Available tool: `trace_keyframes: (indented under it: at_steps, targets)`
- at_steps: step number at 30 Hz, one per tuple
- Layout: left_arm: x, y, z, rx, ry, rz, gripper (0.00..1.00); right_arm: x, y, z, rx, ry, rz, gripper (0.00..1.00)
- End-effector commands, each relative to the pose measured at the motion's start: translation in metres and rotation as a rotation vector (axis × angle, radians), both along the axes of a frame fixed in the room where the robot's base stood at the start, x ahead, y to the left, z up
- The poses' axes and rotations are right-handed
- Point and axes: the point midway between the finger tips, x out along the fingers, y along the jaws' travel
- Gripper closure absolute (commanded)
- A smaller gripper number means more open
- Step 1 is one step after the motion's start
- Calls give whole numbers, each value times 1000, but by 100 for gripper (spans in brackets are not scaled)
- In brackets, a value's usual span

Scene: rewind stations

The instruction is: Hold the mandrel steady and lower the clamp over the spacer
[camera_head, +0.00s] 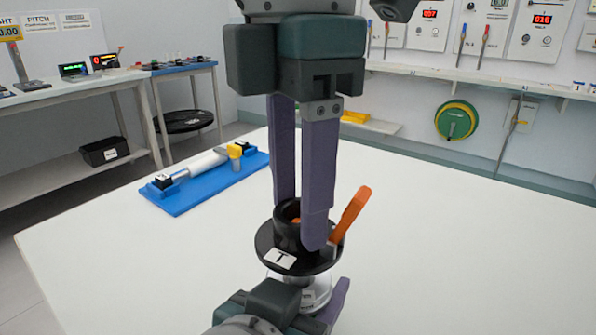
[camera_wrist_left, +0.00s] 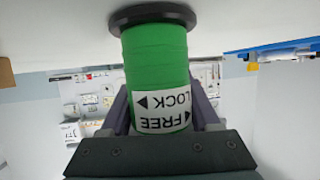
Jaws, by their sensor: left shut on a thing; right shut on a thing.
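The clamp is a black collar (camera_head: 288,236) with an orange lever (camera_head: 351,213) on its right. My right gripper (camera_head: 301,226) comes down from above, shut on the collar with a finger on either side. The collar is at a black disc marked T (camera_head: 264,243); whether it touches the disc is unclear. Under the disc shows a pale silvery part (camera_head: 317,293) of the mandrel, where my left gripper (camera_head: 322,297) is, partly hidden. In the left wrist view, my left gripper is shut on the green mandrel (camera_wrist_left: 156,65), with LOCK and FREE on its label. I cannot make out the spacer.
A blue stand (camera_head: 208,186) with a white roller and a yellow part lies on the white table (camera_head: 440,260) to the back left. The table's right side is clear. Side benches stand at the left. A green reel (camera_head: 456,120) hangs on the back wall.

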Motion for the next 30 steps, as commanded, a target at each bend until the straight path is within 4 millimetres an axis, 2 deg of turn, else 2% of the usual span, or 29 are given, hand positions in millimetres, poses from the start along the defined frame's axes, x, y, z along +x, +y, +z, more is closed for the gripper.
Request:
trace_keyframes:
  at_steps: [18, 19, 27, 30]
  targets:
    - [0, 0, 1, -1, -3, 0, 100, 0, 0, -15, 0, 0, 1, 100]
    - [0, 0, 1, -1, -3, 0, 100, 0, 0, -15, 0, 0, 1, 47]
    - [1, 0, 2, -2, -4, 0, 100, 0, 0, -15, 0, -1, 0, 16]
    - [1, 0, 2, -2, -4, 0, 100, 0, 0, -15, 0, -1, 0, 14]
